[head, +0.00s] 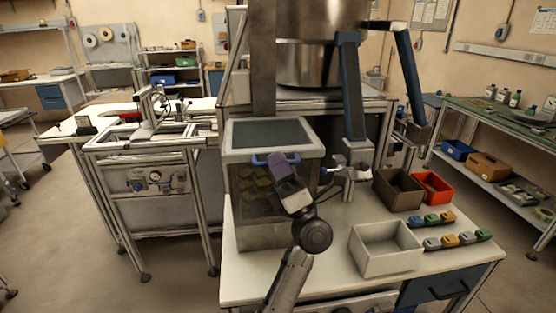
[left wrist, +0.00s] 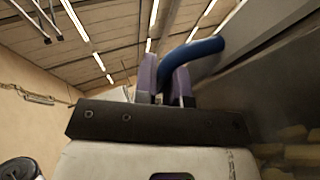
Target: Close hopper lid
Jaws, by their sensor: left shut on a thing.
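The hopper (head: 243,205) is a clear-walled box on the white bench, with yellowish pieces inside. Its lid (head: 270,133), a grey frame with a dark panel, lies over the top and looks about level. I cannot tell whether a small gap is left under it. The blue lid handle (head: 262,162) is on the front edge. My left gripper (head: 278,164) is shut on this handle, its purple fingers hiding part of the bar. In the left wrist view the blue handle (left wrist: 198,52) passes between the purple fingers (left wrist: 170,82). My right gripper is not in view.
A steel bowl (head: 310,62) stands on a frame behind the hopper. To the right are a white bin (head: 387,262), a brown bin (head: 399,190), a red bin (head: 433,188) and several small coloured parts (head: 458,240). The bench front (head: 250,275) is clear left of the arm.

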